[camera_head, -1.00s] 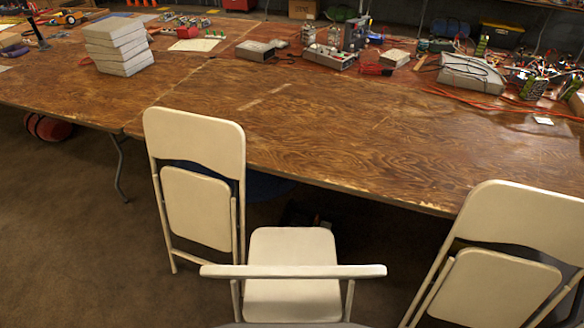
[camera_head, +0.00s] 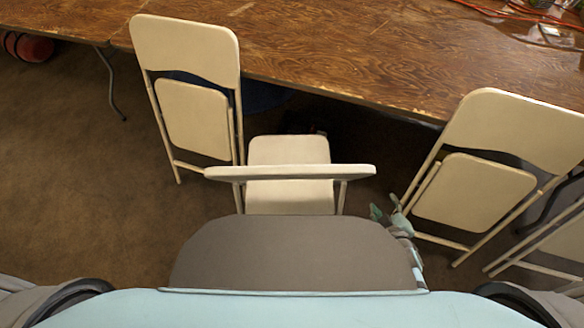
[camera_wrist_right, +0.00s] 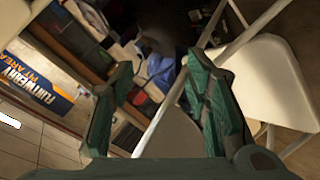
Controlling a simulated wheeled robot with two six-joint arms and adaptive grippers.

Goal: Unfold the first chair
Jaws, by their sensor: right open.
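A cream chair (camera_head: 287,195) with its seat out flat stands in the middle of the head view, its back toward me. A folded cream chair (camera_head: 195,118) stands upright to its left, against the table edge. Another folded chair (camera_head: 476,192) stands to the right. Which of them is the first chair, I cannot tell. My right gripper (camera_head: 386,211) is low, between the middle chair and the right folded chair, apparently empty. In the right wrist view its fingers (camera_wrist_right: 160,72) are spread, and a pale chair seat and frame (camera_wrist_right: 266,82) show behind and to the right. My left gripper is out of view.
A long wooden table (camera_head: 320,50) runs across behind the chairs. Part of one more pale chair (camera_head: 560,245) shows at the right edge. Brown carpet (camera_head: 90,190) is open at the left. A red cylinder (camera_head: 30,46) lies under the table.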

